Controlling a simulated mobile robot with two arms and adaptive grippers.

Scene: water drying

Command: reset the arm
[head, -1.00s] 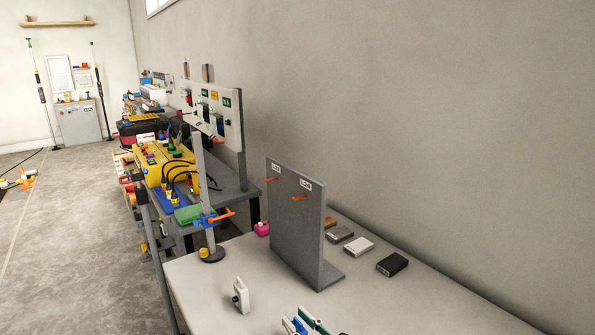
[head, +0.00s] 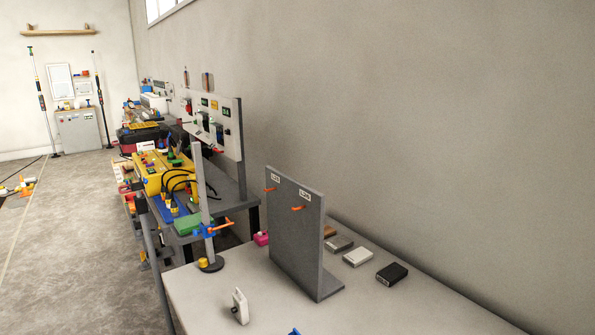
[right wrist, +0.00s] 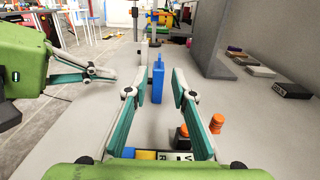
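My right gripper (right wrist: 158,88) shows in the right wrist view with its two teal fingers apart and nothing gripped. A blue upright item (right wrist: 158,80) stands on the table beyond and between the fingertips, with a gap on both sides. My left gripper (right wrist: 112,73) shows at the left of that view, its green body at the edge and its fingers pointing right. Whether it is open or shut is unclear. Neither gripper can be made out in the head view; only a small blue tip (head: 295,331) shows at its bottom edge.
A grey upright panel (head: 296,235) with orange hooks stands on the pale table (head: 205,300). A white item (head: 240,306) stands front left. Small boxes, including a black one (head: 392,274), lie behind the panel.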

